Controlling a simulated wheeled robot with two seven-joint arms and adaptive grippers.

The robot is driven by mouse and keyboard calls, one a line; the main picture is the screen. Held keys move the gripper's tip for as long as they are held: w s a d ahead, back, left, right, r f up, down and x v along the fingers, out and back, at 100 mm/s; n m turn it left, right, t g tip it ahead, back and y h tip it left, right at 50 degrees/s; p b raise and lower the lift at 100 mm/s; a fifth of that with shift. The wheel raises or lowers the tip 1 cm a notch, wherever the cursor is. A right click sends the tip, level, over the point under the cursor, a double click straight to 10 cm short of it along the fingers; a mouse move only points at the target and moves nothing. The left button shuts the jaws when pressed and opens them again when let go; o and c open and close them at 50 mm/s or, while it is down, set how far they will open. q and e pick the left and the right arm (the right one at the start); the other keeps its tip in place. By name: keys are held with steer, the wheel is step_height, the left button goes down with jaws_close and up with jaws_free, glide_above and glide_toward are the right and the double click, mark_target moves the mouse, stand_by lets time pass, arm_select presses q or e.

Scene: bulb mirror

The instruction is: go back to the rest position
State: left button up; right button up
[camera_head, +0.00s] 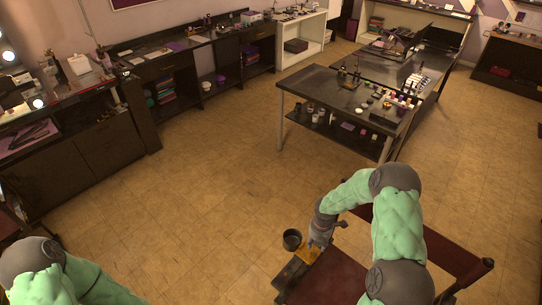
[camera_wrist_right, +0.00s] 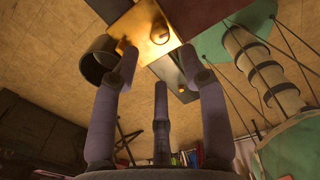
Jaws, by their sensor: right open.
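My right gripper (camera_head: 314,240) is at the near middle of the head view, at the left side of a dark red chair. In the right wrist view its several grey fingers (camera_wrist_right: 160,58) are spread apart with nothing between them. Beyond the fingertips is a golden-orange flat surface (camera_wrist_right: 138,32) with a small round knob; an orange patch (camera_head: 306,253) shows by the gripper in the head view. I cannot tell whether the fingers touch it. A dark round cup (camera_wrist_right: 98,60) is beside it, also in the head view (camera_head: 292,240). My left gripper is out of view; only its green arm shows.
The chair (camera_head: 328,280) has a dark red seat and a backrest behind my right arm. A dark table (camera_head: 325,88) with bottles and small items stands at the upper middle. Dark cabinets (camera_head: 82,160) line the left wall. The tiled floor between (camera_head: 210,190) is clear.

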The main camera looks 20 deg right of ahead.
steer(key=a+f+m, duration=0.1)
steer(key=a, duration=0.2)
steer(key=s+a+m+y, duration=0.1)
steer(key=a+m, duration=0.1)
steer(key=s+a+f+m+y, duration=0.1)
steer(key=a+m, duration=0.1)
steer(key=a, duration=0.1)
steer(key=shift+s+a+f, duration=0.2)
steer(key=shift+a+f, duration=0.1)
steer(key=s+a+m, duration=0.1)
steer(key=a+m, duration=0.1)
steer(key=a, duration=0.1)
steer(key=s+a+f+m+y, duration=0.1)
steer(key=a+m, duration=0.1)
steer(key=s+a+m, duration=0.2)
steer(key=a+m, duration=0.1)
steer(key=shift+s+a+f+y, duration=0.1)
steer(key=shift+a+f+y, duration=0.2)
steer(key=shift+a, duration=0.05)
steer(key=s+a+m, duration=0.9)
steer(key=s+m, duration=0.2)
steer(key=m, duration=0.3)
step_height(320, 180, down, 17)
steer(key=w+a+b, duration=0.1)
steer(key=w+b, duration=0.1)
steer(key=b, duration=1.6)
steer(key=shift+n, duration=0.3)
